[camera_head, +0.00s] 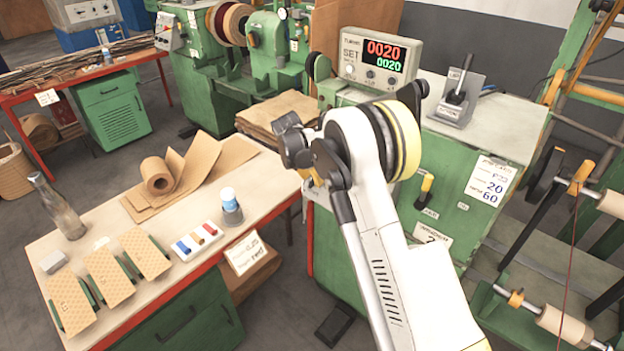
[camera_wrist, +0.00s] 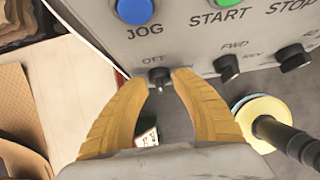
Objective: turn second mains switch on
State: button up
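In the wrist view, a small black rotary switch (camera_wrist: 160,75) sits on a grey panel, with the word OFF above it to the left. The label to its right is mostly covered by a finger. My gripper (camera_wrist: 161,83) has its two yellow fingers apart, with the tips on either side of this switch. I cannot tell whether they touch it. In the head view my gripper is mostly hidden behind my arm. A yellow-and-black handle (camera_head: 426,187) stands on the front of the green machine cabinet (camera_head: 455,150).
The wrist view also shows a FWD switch (camera_wrist: 227,68), another black knob (camera_wrist: 295,58), a blue JOG button (camera_wrist: 135,10) and a green START button (camera_wrist: 228,1). In the head view, a workbench (camera_head: 215,205) is left of my arm and a counter box (camera_head: 378,60) stands behind it.

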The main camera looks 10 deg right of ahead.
grip_shut()
jog(key=shift+s, duration=0.1)
jog(key=shift+s+d+f+m+t+y+b, duration=0.1)
jog(key=shift+s+m+t+y+b, duration=0.05)
jog(key=shift+m+t+y+b, duration=0.4)
jog(key=shift+s+d+f+m+t+y+b, duration=0.15)
jog(key=shift+m+t+y+b, duration=0.2)
jog(key=shift+m+t+b, duration=0.25)
jog(key=m+t+b, duration=0.2)
jog(key=shift+s+f+t+y, duration=0.15)
jog(key=shift+s+t+y, duration=0.05)
jog(key=shift+t+y, duration=0.2)
jog(key=m+t+b, duration=0.1)
jog(key=b, duration=0.1)
jog(key=m+t+b, duration=0.3)
jog(key=b, duration=0.2)
jog(key=shift+s+f, duration=0.25)
jog(key=shift+f, duration=0.15)
jog(key=m+t+b, duration=0.2)
jog(key=shift+b, duration=0.4)
jog(key=shift+m+t+b, duration=0.45)
jog(key=shift+m+b, duration=0.1)
jog(key=shift+m, duration=0.1)
jog(key=shift+r, duration=0.1)
